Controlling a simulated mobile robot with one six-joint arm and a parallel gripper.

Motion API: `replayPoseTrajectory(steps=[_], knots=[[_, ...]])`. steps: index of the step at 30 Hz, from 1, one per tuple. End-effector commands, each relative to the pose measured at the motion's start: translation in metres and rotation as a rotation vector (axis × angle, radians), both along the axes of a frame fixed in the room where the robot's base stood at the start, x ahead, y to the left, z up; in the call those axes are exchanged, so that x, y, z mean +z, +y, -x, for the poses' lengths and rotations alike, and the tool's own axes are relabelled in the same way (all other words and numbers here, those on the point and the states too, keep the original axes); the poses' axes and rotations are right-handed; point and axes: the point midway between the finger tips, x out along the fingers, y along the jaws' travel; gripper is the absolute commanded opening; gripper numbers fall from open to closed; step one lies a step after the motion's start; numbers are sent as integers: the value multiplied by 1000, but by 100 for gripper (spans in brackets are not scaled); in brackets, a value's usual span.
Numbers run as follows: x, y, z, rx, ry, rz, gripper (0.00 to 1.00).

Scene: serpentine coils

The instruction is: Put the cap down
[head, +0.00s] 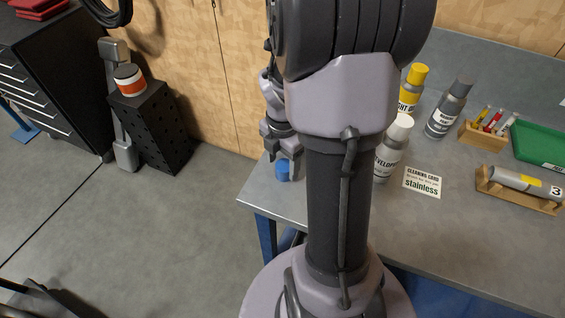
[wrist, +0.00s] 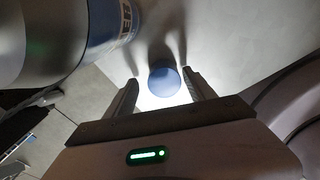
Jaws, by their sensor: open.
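The blue cap (head: 283,170) stands on the grey workbench (head: 440,235) close to its left front corner. In the wrist view the cap (wrist: 163,79) shows as a round blue disc between the fingertips. My gripper (head: 281,152) points down just above the cap in the head view. In the wrist view my gripper (wrist: 160,84) is open, with one finger on each side of the cap and bright bench surface showing around it. Whether a finger touches the cap, I cannot tell.
A large can with a blue band (wrist: 108,28) stands close on the left in the wrist view. A white-capped bottle (head: 390,150), a yellow-capped can (head: 411,90), a grey can (head: 448,110) and a cleaning card (head: 422,182) are on the bench. My arm hides part of it.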

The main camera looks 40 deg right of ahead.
Motion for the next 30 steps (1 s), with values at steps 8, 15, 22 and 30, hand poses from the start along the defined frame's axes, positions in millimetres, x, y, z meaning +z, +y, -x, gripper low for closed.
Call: replayPoseTrajectory(steps=[8, 15, 22, 30], knots=[[85, 0, -1, 0, -4, 2, 63], [113, 0, 0, 0, -1, 0, 63], [139, 33, -5, -213, -68, 8, 63], [224, 189, 34, -1369, -285, -329, 63]])
